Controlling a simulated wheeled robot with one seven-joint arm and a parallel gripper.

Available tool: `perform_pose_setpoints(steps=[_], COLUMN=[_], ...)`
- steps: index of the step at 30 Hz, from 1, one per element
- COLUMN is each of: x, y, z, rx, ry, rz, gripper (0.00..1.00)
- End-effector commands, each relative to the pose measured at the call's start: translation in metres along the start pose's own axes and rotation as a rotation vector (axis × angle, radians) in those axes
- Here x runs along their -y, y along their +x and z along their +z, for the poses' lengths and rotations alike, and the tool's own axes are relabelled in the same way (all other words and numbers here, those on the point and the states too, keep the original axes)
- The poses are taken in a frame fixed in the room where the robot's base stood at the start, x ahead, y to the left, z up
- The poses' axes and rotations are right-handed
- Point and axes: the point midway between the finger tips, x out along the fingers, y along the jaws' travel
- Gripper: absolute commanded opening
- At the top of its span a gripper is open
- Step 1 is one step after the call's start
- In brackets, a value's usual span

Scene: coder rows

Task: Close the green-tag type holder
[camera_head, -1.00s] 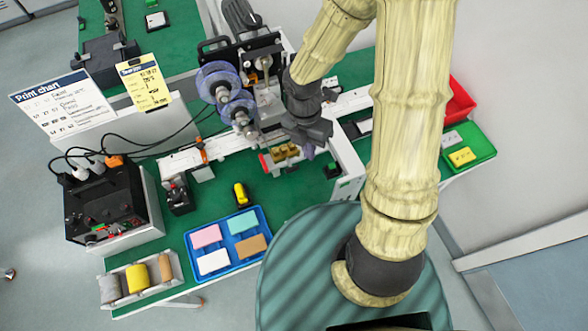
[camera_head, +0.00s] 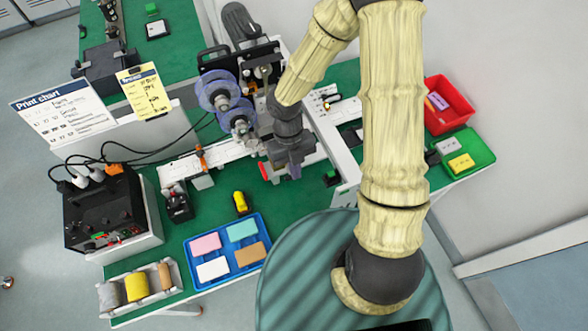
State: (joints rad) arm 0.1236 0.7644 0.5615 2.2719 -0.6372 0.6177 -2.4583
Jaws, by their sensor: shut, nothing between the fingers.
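My gripper (camera_head: 294,170) is over the front of the coder machine, with its fingers pointing down. It covers most of the type holder there; a red-marked end (camera_head: 264,171) shows just to its left. I cannot see a green tag on that holder, or tell whether it is open or closed. A small dark block with green on it (camera_head: 332,178) sits to the right of my gripper, beside the white rail. I cannot tell whether that green part is a tag. The gripper is shut and holds nothing visible.
The coder machine (camera_head: 240,80) has purple reels (camera_head: 218,92) behind my gripper. A blue tray (camera_head: 258,222) of coloured blocks, a yellow-topped tool (camera_head: 240,202) and a black control box (camera_head: 105,215) stand left. A red bin (camera_head: 449,112) and green tray (camera_head: 482,150) are at right.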

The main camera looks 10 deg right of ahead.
Motion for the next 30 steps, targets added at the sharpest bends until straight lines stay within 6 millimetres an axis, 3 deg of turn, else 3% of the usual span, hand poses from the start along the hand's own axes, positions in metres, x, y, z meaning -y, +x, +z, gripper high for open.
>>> perform_pose_setpoints(steps=[16,18,21,30], x=[0.000,0.000,0.000,0.000], y=[0.091,0.077,0.071,0.068], z=[-0.002,0.010,0.022,0.035], rx=[-0.006,0.002,0.001,-0.001], ry=[-0.002,0.003,0.003,0.001], rz=[-0.003,0.001,0.001,0.000], gripper=[0.00,0.00,0.00,0.00])
